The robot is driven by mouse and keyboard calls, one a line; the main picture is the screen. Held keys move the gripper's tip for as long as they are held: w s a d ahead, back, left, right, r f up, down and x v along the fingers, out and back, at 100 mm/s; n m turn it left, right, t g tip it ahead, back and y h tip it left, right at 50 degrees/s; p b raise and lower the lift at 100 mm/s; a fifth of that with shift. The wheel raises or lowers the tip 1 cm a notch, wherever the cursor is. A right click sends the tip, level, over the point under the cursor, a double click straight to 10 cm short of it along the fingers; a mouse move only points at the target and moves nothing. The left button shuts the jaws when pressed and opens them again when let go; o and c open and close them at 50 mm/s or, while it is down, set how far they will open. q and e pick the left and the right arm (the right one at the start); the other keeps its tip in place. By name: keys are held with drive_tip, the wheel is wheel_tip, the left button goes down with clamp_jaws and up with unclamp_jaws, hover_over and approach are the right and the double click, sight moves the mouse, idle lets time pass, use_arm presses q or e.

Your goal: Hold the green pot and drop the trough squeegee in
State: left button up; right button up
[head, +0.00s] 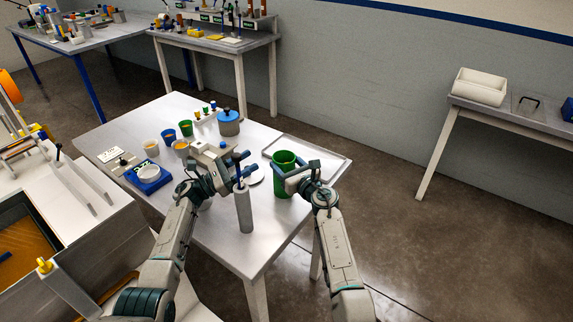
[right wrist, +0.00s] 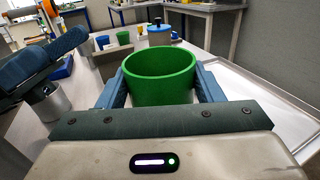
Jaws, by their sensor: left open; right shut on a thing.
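The green pot (head: 284,178) stands upright at the right side of the white table, open end up. My right gripper (head: 291,172) is shut on it; in the right wrist view the blue fingers lie on either side of the pot (right wrist: 160,78). My left gripper (head: 243,167) is open, just above a grey cylinder (head: 244,212) near the table's front edge; I cannot tell whether they touch. I cannot identify the trough squeegee for certain. Long grey strips (head: 78,188) lie on the white ledge at the left. The inside bottom of the green pot is hidden.
A flat white tray (head: 332,157) lies behind the pot. Several small cups, a blue scale (head: 149,176) and a grey pot with a blue lid (head: 229,126) stand on the table's left and back. A bath (head: 22,240) with amber contents is at far left.

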drive_tip(key=o, duration=0.9)
